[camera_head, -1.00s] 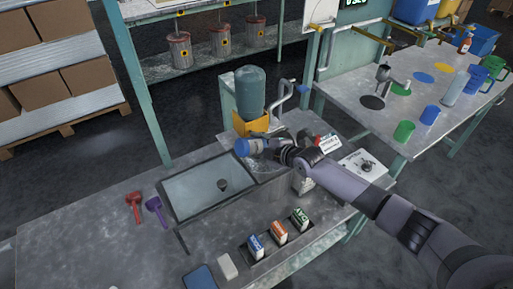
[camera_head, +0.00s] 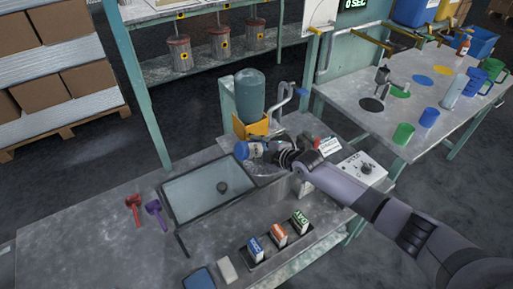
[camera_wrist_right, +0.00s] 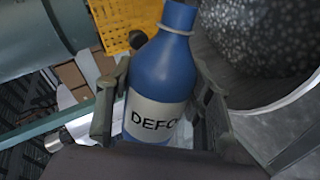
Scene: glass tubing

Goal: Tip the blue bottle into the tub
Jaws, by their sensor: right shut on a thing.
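My right gripper (camera_head: 270,151) is shut on the blue bottle (camera_head: 254,150), which lies close to level in the head view with its top end to the left. In the right wrist view the blue bottle (camera_wrist_right: 165,68) sits between the fingers of the right gripper (camera_wrist_right: 160,125). Its white label shows "DEFO", partly hidden. A round grey vessel with a pale rim (camera_wrist_right: 285,98) and a dark speckled inside is beside the bottle in that view; it may be the tub. In the head view the arm and bottle partly hide that spot. My left gripper is not in view.
A sink basin (camera_head: 190,200) is left of the bottle. A big teal jug (camera_head: 249,92) on a yellow holder (camera_head: 244,128) and a tap (camera_head: 286,95) stand behind. Small boxes (camera_head: 278,234) are in front; red (camera_head: 134,208) and purple (camera_head: 155,212) scoops lie left.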

